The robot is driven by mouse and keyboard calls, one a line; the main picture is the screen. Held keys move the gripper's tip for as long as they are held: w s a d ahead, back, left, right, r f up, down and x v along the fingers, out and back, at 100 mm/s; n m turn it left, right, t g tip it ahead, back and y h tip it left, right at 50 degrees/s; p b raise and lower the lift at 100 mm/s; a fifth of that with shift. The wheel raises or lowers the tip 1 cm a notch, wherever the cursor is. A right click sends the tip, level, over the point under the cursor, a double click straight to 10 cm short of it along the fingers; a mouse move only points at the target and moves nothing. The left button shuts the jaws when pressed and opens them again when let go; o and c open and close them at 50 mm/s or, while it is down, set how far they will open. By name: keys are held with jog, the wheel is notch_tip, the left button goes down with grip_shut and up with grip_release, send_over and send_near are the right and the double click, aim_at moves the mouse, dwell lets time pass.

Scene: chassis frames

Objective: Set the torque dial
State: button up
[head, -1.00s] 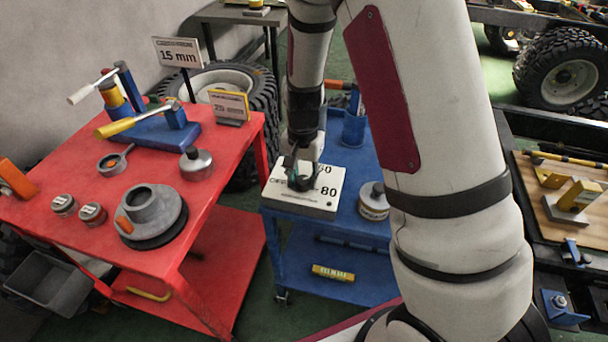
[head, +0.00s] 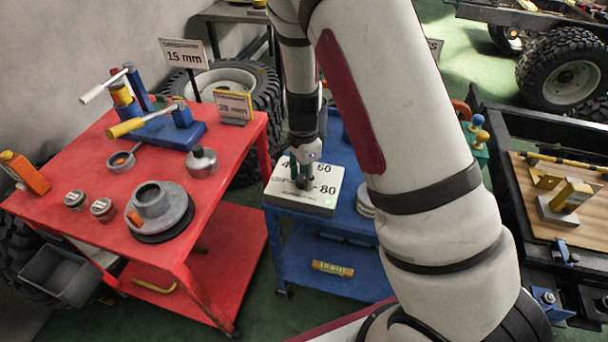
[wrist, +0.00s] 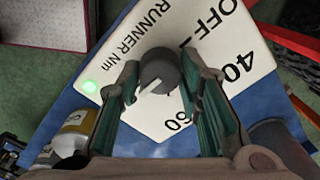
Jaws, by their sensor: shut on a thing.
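The torque dial is a dark round knob (wrist: 159,71) with a white pointer line, on a white panel box (head: 290,202). In the wrist view the pointer aims down-left, toward the left finger, where any label is hidden. OFF, 40 and 60 show at the right and below; the head view shows 80 beside a dash at the knob's right. My gripper (head: 304,180) is over the box, with its green-padded fingers (wrist: 160,82) on either side of the knob, shut on it. A green light (wrist: 89,87) glows on the panel.
The box stands on a blue cart (head: 345,255). A round tin (head: 366,200) is close at its right, partly behind my arm. A red table (head: 100,235) with a grey flanged part (head: 160,208) and other tools is at the left. A tan-topped bench (head: 545,225) is at the right.

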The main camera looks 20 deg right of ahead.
aim_at(303, 178)
dwell(0.5)
jog(key=o, duration=1.2)
notch_tip(303, 178, up, 12)
